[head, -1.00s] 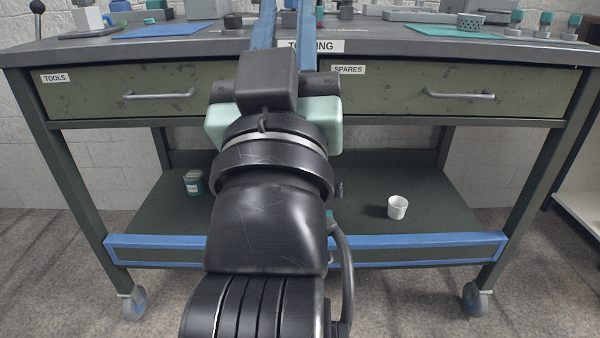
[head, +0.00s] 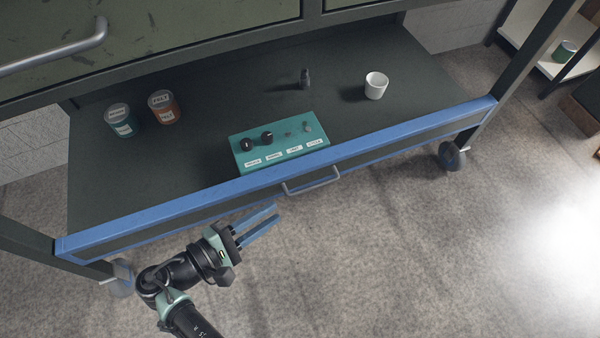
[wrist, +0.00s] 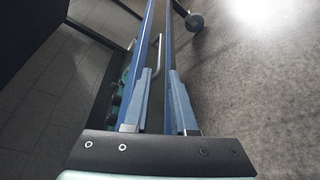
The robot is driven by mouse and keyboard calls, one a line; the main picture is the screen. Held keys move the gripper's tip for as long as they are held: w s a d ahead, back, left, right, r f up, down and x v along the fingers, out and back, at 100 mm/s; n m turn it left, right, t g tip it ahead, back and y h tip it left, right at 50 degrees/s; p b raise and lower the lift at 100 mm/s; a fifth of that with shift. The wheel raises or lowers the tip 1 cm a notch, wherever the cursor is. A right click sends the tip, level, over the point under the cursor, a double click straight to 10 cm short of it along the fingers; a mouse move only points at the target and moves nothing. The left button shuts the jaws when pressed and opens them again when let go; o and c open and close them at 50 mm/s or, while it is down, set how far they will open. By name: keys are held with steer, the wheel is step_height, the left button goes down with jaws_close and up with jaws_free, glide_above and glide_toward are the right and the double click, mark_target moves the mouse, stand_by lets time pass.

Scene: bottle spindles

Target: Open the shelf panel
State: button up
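The shelf panel (head: 210,208) is a long dark strip with a blue frame along the front of the lower shelf. It stands upright and looks closed. Its grey bar handle (head: 312,184) is right of the panel's middle, and the handle also shows in the wrist view (wrist: 157,55). My gripper (head: 278,212) is in front of the panel, lower left of the handle and apart from it. Its two blue fingers are open with nothing between them, pointing right. The wrist view shows the fingers (wrist: 160,78) spread, with the panel running away beyond them.
On the shelf (head: 215,95) stand a teal control box (head: 280,146), two cans (head: 120,119) (head: 163,107), a small dark object (head: 305,78) and a white cup (head: 376,86). A drawer handle (head: 55,50) juts out above left. The floor in front is clear.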

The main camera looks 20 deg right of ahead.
mark_target(310, 189)
steer(key=b+x, duration=0.5)
steer(key=x, duration=0.6)
steer(key=shift+d+f, duration=0.2)
steer(key=shift+d, duration=0.15)
steer(key=shift+w+d+b, duration=0.2)
steer(key=shift+d+b, duration=0.1)
steer(key=shift+d, duration=0.05)
steer(key=shift+r, duration=0.1)
jaws_close()
stand_by(0.4)
